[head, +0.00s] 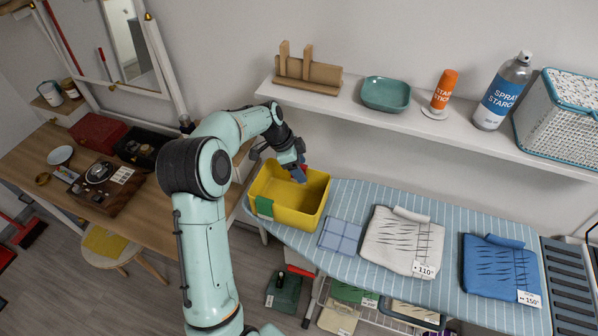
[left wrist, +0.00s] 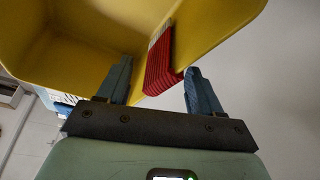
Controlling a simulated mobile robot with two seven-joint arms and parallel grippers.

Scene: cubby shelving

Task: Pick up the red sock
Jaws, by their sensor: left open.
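The red sock (left wrist: 160,65) shows in the left wrist view as a red striped strip with a paler edge, against the yellow bin's (left wrist: 222,30) wall. In the head view only a small red patch shows beside my left gripper (head: 299,174), which hides the rest. The yellow bin (head: 291,218) stands at the left end of the ironing board. My left gripper is at the bin's back part, pointing down. In the left wrist view its two fingers (left wrist: 160,88) are spread apart, with the sock's lower end in the gap between them. My right gripper is not in view.
Folded light cloth (head: 400,245) and blue cloth (head: 498,268) lie right of the bin. A wooden desk (head: 150,205) stands left.

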